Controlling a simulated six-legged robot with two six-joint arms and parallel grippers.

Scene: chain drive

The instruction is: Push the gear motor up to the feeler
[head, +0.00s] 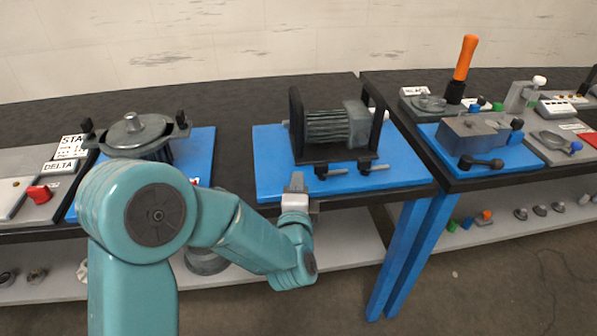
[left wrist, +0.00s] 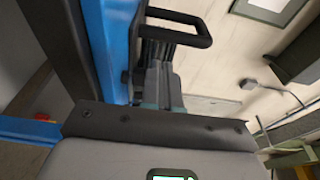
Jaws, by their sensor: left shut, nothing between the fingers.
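The gear motor (head: 328,127) is a grey ribbed cylinder with a grey box at its right end. It sits in a black frame (head: 296,110) on a blue plate (head: 270,180). Two dark-headed bolts (head: 365,167) lie along the frame's front. My left gripper (head: 297,182) is shut and empty, at the plate's front edge, in front of the motor's left part and apart from it. In the left wrist view, the shut fingers (left wrist: 160,84) point towards a black frame bar (left wrist: 185,28). I cannot pick out the feeler. My right gripper is not in view.
Left stands another blue plate (head: 201,150) with a round grey machine (head: 135,132). Right is a second table with a grey block (head: 470,138) and an orange-handled lever (head: 465,60). A gap separates the tables. A lower shelf (head: 345,235) runs below.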

